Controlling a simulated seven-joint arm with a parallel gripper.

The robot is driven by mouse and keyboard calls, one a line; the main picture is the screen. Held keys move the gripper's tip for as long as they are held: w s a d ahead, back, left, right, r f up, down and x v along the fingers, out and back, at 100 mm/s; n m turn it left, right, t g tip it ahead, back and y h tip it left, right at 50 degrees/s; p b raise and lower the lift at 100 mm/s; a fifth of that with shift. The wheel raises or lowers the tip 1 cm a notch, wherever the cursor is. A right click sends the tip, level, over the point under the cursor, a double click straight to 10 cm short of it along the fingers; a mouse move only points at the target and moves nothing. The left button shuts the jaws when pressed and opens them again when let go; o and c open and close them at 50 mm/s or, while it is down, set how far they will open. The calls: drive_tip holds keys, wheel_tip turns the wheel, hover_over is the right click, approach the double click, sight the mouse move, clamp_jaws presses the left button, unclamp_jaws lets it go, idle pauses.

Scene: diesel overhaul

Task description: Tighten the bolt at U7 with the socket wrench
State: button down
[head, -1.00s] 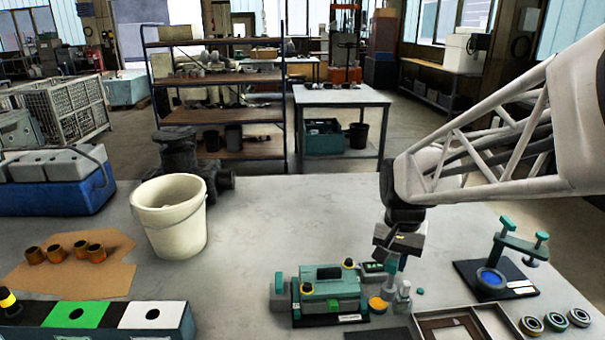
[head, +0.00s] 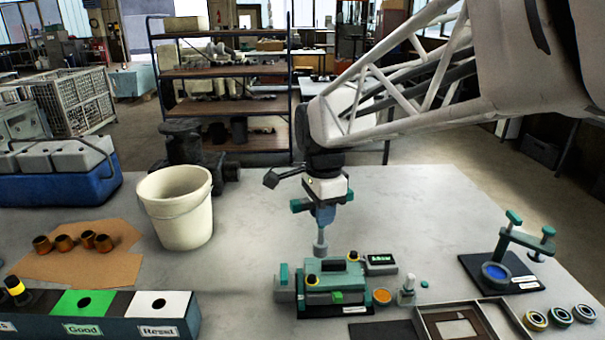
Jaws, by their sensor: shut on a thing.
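My gripper (head: 323,201) is shut on the socket wrench (head: 321,217), which has a blue-grey body and a grey socket pointing down. The wrench hangs about upright over the teal fixture (head: 325,292) at the front middle of the bench. The socket end is just above or behind the fixture's back edge; whether it touches anything I cannot tell. No mark U7 is readable, and the bolt under the socket cannot be made out.
A small display (head: 381,264), an orange cup (head: 382,296) and a small grey stand (head: 407,291) are right of the fixture. A framed tray (head: 470,325) lies at the front; a teal press (head: 505,262) stands further right. A cream bucket (head: 176,210) stands left. The bench between is clear.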

drive_tip(key=shift+a+r+m, duration=0.4)
drive_tip(key=shift+a, duration=0.45)
drive_tip(key=shift+n, duration=0.3)
wheel_tip(320, 180, down, 7)
drive_tip(key=n, duration=3.2)
drive_tip(key=shift+n, duration=0.3)
drive_tip(key=shift+f, duration=0.3)
idle(0.5)
